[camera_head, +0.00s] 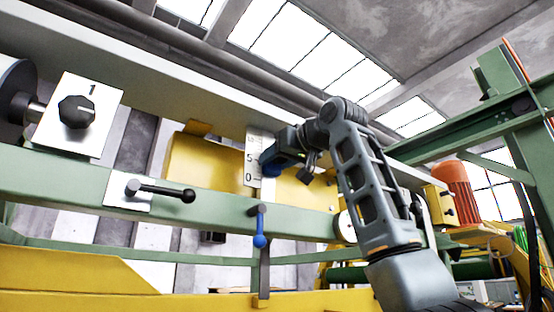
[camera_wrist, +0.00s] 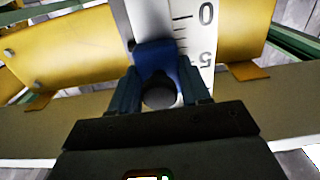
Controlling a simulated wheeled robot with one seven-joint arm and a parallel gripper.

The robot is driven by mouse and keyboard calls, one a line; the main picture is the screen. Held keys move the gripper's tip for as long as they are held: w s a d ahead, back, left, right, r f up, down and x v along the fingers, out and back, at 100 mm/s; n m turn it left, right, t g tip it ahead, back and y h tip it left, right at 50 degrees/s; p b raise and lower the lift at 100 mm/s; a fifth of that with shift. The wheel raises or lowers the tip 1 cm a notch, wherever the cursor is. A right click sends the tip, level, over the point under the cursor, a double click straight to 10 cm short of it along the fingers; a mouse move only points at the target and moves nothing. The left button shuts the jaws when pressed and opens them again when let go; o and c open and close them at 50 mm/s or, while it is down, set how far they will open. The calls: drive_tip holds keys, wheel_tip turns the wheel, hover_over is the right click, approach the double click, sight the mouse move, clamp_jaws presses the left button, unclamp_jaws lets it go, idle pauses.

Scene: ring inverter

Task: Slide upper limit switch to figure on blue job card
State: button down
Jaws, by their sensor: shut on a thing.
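A white upright scale plate (camera_head: 251,158) with black marks and the figures 5 and 0 stands on the machine in the head view. The scale (camera_wrist: 207,40) shows upside down in the wrist view. A blue slider block (camera_wrist: 157,58) with a round black knob (camera_wrist: 160,96) sits at the scale, between the 0 and the 5 and nearer the 5. My gripper (camera_wrist: 160,92) is shut on the knob, one finger on each side; it also shows in the head view (camera_head: 273,160). I cannot make out a blue job card in either view.
A green beam (camera_head: 75,182) runs across below the scale. It carries a black-knobbed lever (camera_head: 160,190) and a blue-handled lever (camera_head: 260,225). A dial knob (camera_head: 76,112) on a white plate is at upper left. Yellow housing (camera_head: 200,168) lies behind the scale.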

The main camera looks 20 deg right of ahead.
sight(269, 144)
drive_tip(key=shift+r, duration=2.9)
drive_tip(key=c, duration=0.8)
unclamp_jaws()
drive_tip(key=shift+f, duration=0.1)
drive_tip(key=shift+s+d, duration=0.1)
drive_tip(key=shift+s, duration=0.2)
drive_tip(key=b+v, duration=0.3)
drive_tip(key=v, duration=0.4)
drive_tip(key=shift+s, duration=0.1)
